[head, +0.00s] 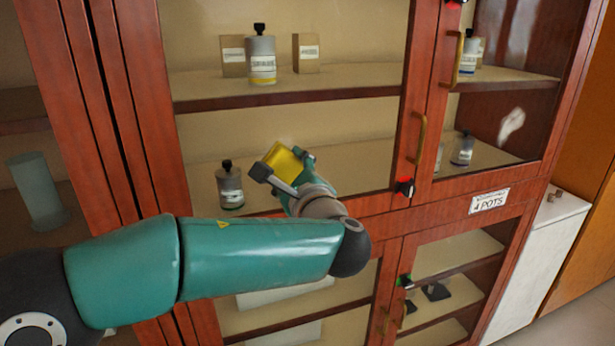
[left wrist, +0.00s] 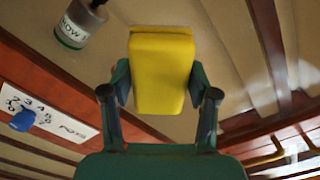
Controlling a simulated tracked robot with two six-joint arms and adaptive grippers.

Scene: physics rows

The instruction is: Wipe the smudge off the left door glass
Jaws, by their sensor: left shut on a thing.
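My left gripper (head: 287,168) is shut on a yellow sponge (head: 283,160) in front of the lower part of the left door glass (head: 300,130). In the left wrist view the sponge (left wrist: 161,70) sits between the two fingers, its far end toward the glass. I cannot tell whether it touches the glass. No clear smudge shows on the left door in the head view; my gripper and arm cover part of it. A white smudge (head: 512,124) shows on the right door glass (head: 510,100). My right gripper is out of view.
Bottles (head: 261,55) and small boxes (head: 307,53) stand on shelves behind the glass. Brass handles (head: 418,138) and a black latch with red (head: 404,188) stick out right of the sponge. A "4 POTS" label (head: 489,201) is below the right door.

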